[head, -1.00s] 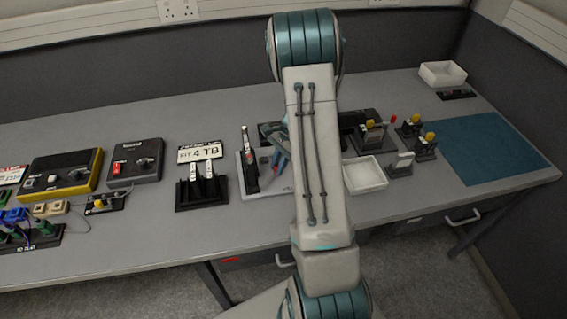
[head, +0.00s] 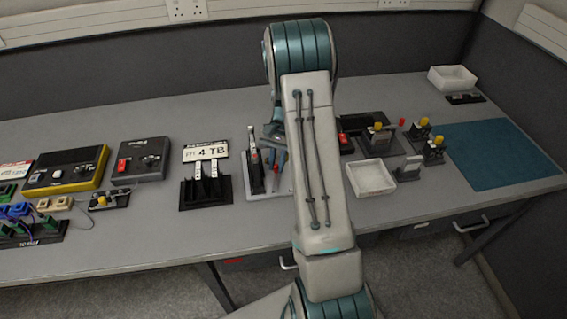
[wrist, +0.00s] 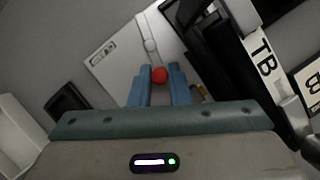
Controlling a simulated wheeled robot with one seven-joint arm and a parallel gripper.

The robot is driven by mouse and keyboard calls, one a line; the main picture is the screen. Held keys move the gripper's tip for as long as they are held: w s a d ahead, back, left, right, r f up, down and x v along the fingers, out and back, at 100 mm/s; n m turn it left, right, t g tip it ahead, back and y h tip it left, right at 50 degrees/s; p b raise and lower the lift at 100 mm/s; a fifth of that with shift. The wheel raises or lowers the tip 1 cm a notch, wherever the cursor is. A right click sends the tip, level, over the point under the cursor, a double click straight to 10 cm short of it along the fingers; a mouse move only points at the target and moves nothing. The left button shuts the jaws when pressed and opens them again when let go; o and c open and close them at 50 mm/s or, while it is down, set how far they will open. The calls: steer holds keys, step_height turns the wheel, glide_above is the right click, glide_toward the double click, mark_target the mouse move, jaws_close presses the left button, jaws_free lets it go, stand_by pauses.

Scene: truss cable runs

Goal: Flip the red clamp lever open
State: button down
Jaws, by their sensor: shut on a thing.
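A red ball knob (wrist: 160,75) sits between the blue fingertips of my gripper (wrist: 160,90) in the wrist view. It appears to be the end of a pale lever strip lying over a white base plate (wrist: 110,48). My gripper is shut on this knob. In the head view the plate (head: 256,195) stands just right of the sign reading TB, and my blue fingers (head: 279,160) reach down over it. My arm hides the plate's right side, and the lever's angle is hard to tell.
A black rack (head: 206,203) with white-topped pieces and the TB sign (head: 206,152) stand close on the left. A white tray (head: 371,190) and yellow-knobbed fixtures (head: 377,140) are right of my arm. A teal mat (head: 500,155) lies clear at far right.

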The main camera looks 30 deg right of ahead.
steer(key=shift+s+a+f+n, duration=0.15)
steer(key=shift+a+n, duration=0.15)
steer(key=shift+n, duration=0.2)
steer(key=shift+g, duration=0.3)
steer(key=c, duration=1.4)
jaws_free()
steer(key=shift+o, duration=0.2)
steer(key=shift+d+r, duration=0.1)
steer(key=shift+r, duration=0.1)
